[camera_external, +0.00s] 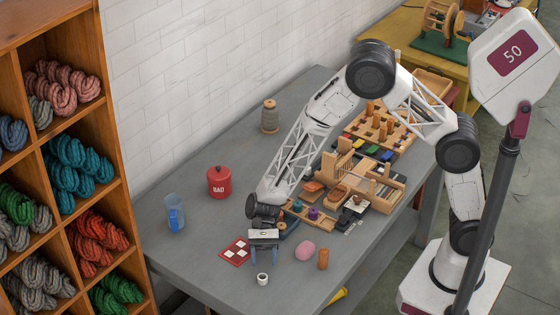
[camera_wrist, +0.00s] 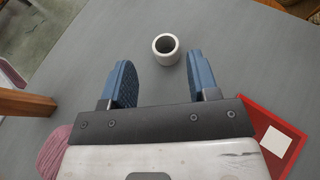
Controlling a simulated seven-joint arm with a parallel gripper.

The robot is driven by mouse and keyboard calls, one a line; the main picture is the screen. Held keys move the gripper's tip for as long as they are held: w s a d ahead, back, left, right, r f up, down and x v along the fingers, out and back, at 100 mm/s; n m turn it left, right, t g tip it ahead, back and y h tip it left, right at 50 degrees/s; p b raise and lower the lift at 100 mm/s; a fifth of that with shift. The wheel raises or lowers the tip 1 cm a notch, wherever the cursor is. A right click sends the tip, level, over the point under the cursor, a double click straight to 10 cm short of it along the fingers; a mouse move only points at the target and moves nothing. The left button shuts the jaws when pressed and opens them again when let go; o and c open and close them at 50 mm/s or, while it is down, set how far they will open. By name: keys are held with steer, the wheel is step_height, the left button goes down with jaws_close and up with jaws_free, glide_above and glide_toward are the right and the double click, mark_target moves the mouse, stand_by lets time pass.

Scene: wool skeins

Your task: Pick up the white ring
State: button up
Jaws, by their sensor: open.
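The white ring (camera_external: 263,279) stands on the grey table near its front edge in the external view. In the wrist view the white ring (camera_wrist: 166,47) is a short, thick-walled round piece with a dark hollow, a little beyond the fingertips and between their lines. My gripper (camera_external: 264,258) is above the table just behind the ring, its blue fingers pointing down. In the wrist view my gripper (camera_wrist: 159,80) has its two blue fingers wide apart with nothing between them.
A red card with white squares (camera_external: 235,252) lies left of my gripper. A red canister (camera_external: 219,181) and a clear blue cup (camera_external: 174,213) stand further back. The table around the ring is clear.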

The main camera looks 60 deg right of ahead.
mark_target(264, 274)
steer(key=shift+a, duration=0.1)
steer(key=shift+f+x, duration=0.1)
steer(key=shift+x, duration=1.15)
steer(key=shift+f+x, duration=0.15)
steer(key=shift+x, duration=1.15)
steer(key=shift+w, duration=0.1)
steer(key=c, duration=0.8)
steer(key=shift+r, duration=5)
